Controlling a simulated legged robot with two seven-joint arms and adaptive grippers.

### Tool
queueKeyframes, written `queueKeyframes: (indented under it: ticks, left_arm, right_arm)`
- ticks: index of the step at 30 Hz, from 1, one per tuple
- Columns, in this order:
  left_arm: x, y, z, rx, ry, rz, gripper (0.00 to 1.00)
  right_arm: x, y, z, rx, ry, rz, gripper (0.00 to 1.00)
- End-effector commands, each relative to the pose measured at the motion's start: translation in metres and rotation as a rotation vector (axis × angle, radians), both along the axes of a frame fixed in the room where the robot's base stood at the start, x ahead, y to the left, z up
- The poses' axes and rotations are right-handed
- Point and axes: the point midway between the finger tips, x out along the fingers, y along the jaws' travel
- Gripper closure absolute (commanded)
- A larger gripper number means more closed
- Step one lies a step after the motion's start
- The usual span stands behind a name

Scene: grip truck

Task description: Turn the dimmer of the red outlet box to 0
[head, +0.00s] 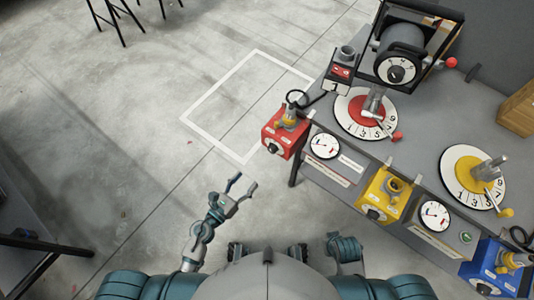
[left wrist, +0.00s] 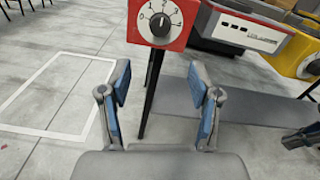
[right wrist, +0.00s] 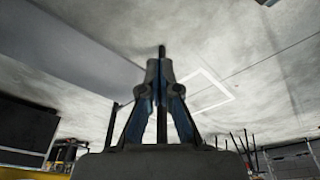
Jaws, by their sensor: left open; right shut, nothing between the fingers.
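The red outlet box (head: 284,133) is fixed at the near left corner of the workbench. Its dimmer (head: 272,146) faces me, and the left wrist view shows the dimmer (left wrist: 160,22) as a black knob on a numbered white dial. The knob's exact setting is hard to read. My left gripper (head: 246,182) is open and empty, below and left of the red box. In the left wrist view its fingers (left wrist: 159,85) stand apart below the dial, not touching it. My right gripper (right wrist: 161,68) is shut and empty in the right wrist view.
The workbench (head: 425,150) also carries a yellow outlet box (head: 384,194), a blue outlet box (head: 495,268), numbered discs and gauges. A bench leg (left wrist: 152,90) stands behind the left fingers. The floor left of the bench is clear, with a white painted square (head: 222,88).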

Motion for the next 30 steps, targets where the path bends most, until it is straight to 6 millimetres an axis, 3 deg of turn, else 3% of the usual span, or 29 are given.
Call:
queueKeyframes:
  ticks: [6,15,21,30]
  left_arm:
    - [0.045,-0.033,0.004,-0.005,-0.003,0.000,0.37]
    - [0.094,-0.068,0.000,-0.005,0.003,0.001,0.37]
    - [0.108,-0.078,0.000,-0.004,0.003,0.001,0.37]
    - [0.109,-0.080,-0.001,-0.003,0.004,0.001,0.37]
  right_arm:
    - [0.007,0.002,-0.032,0.000,0.007,0.002,1.00]
    - [0.008,0.002,-0.048,0.001,0.009,0.003,1.00]
    - [0.008,0.002,-0.048,0.001,0.009,0.003,1.00]
    - [0.007,0.002,-0.048,0.000,0.010,0.003,1.00]
